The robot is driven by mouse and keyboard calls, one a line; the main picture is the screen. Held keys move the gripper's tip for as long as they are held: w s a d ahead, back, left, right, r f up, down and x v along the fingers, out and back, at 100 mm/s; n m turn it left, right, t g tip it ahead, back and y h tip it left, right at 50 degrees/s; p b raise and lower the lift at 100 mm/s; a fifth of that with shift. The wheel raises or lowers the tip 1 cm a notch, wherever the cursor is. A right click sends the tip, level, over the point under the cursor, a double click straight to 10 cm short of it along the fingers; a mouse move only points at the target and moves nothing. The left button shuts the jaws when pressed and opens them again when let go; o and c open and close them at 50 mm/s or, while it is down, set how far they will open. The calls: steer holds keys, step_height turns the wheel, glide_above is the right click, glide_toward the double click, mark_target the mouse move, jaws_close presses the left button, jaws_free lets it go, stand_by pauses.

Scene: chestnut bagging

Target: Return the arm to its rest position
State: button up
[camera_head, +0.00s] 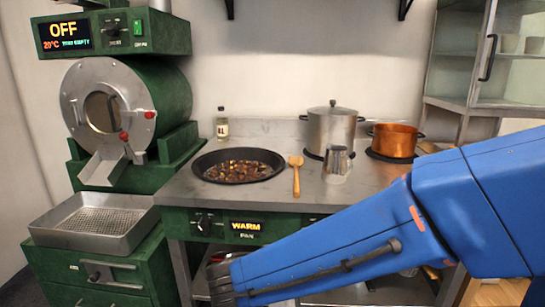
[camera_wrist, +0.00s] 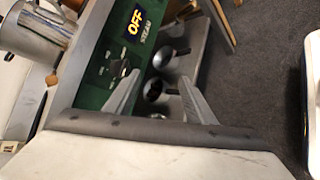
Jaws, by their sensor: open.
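My gripper (camera_wrist: 160,77) shows in the wrist view with its two grey fingers apart and nothing between them. It points toward the green front panel (camera_wrist: 92,85) of the counter, which has a display reading OFF and STEAM. In the head view my blue arm (camera_head: 330,240) reaches from the right edge across the front of the counter to the lower left. Its dark end sits in front of the WARM panel's lower edge; the fingers are not clearly visible there.
The steel counter (camera_head: 235,215) holds a dark pan of chestnuts (camera_head: 238,166), a wooden spoon (camera_head: 296,178), a steel jug (camera_head: 338,162), a lidded pot (camera_head: 331,130) and a copper pot (camera_head: 395,139). A green roaster (camera_head: 160,90) reading OFF and an empty perforated tray (camera_head: 96,219) stand left. Dark floor (camera_wrist: 265,65) is open at right.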

steer(key=s+d+f+m+g+y, duration=0.1)
steer(key=s+d+m+g, duration=0.2)
steer(key=d, duration=0.4)
steer(key=s+d+m+g+y, duration=0.1)
steer(key=s+d+m+g, duration=0.15)
steer(key=d, duration=0.45)
steer(key=s+d+r+m+t+y, duration=0.1)
steer(key=s+d+m+y, duration=0.4)
steer(key=s+m, duration=0.4)
steer(key=shift+d+m+y, duration=0.35)
steer(key=shift+m+y, duration=0.2)
steer(key=shift+y, duration=0.25)
